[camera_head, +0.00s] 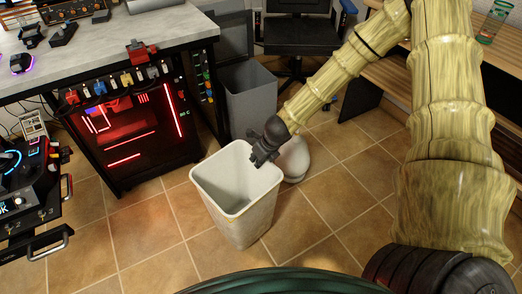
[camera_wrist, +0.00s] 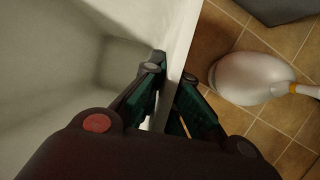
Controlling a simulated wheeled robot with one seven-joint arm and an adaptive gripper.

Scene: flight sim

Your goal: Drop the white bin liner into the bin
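The white liner (camera_head: 246,216) is a tall, open, rectangular container standing on the tiled floor. Its pale inner wall and rim also show in the wrist view (camera_wrist: 178,35). A grey bin (camera_head: 252,102) stands open behind it, beside the desk; a dark grey edge of it may show at the top of the wrist view. My gripper (camera_head: 262,152) is at the liner's far right rim. In the wrist view my gripper's fingertips (camera_wrist: 171,70) close in on either side of the rim, one inside and one outside, and appear to pinch it.
A white bowling-pin-shaped object (camera_head: 294,160) is on the floor just right of the liner; it also shows in the wrist view (camera_wrist: 245,78). A desk (camera_head: 130,50) with a red-lit cabinet stands left. A dark chair (camera_head: 300,35) is behind. Floor at front left is clear.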

